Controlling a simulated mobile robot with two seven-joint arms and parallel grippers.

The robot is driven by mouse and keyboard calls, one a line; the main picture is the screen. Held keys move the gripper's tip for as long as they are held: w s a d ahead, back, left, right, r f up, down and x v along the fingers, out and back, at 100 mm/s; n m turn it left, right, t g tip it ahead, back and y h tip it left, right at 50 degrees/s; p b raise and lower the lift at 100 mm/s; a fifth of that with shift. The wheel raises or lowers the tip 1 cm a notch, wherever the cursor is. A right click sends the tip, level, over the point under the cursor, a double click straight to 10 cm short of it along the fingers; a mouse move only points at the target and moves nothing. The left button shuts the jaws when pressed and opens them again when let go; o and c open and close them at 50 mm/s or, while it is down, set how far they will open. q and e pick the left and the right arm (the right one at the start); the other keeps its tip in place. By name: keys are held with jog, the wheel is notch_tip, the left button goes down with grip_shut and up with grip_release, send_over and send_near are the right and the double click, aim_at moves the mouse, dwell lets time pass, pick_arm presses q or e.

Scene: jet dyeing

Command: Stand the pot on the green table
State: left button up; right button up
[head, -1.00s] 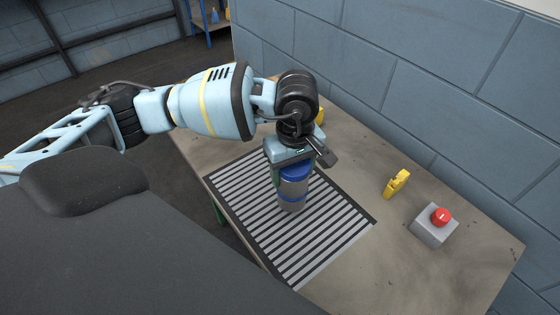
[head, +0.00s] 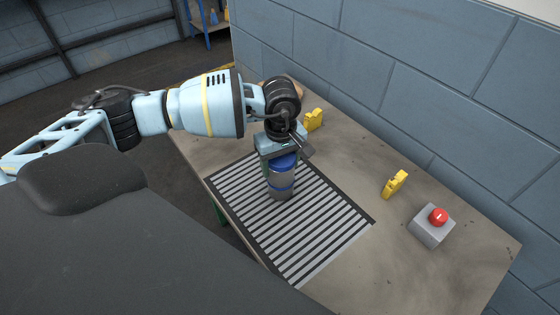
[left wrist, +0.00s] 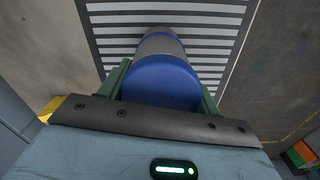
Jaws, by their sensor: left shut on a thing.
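The pot (head: 281,186) is a grey cylinder with a blue lid and a blue band, held upright over the striped mat. It also shows in the left wrist view (left wrist: 160,82), with the lid nearest the camera. My left gripper (head: 279,165) is shut on the pot near its lid, a green finger on each side. I cannot tell whether the pot's base touches the mat. The table (head: 440,280) has a worn beige-grey top, and a bit of green leg shows below its left edge. My right gripper is not in view.
The black-and-white striped mat (head: 300,262) lies on the table. Two yellow pieces (head: 395,184) (head: 314,120) stand along the wall side. A grey box with a red button (head: 432,226) sits at the right. A block wall (head: 430,90) borders the table.

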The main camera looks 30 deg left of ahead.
pick_arm(q)
jog(key=shift+f, duration=0.15)
jog(key=o, duration=1.6)
jog(key=shift+r, duration=0.5)
notch_tip(320, 180, up, 11)
jog(key=shift+r, duration=0.2)
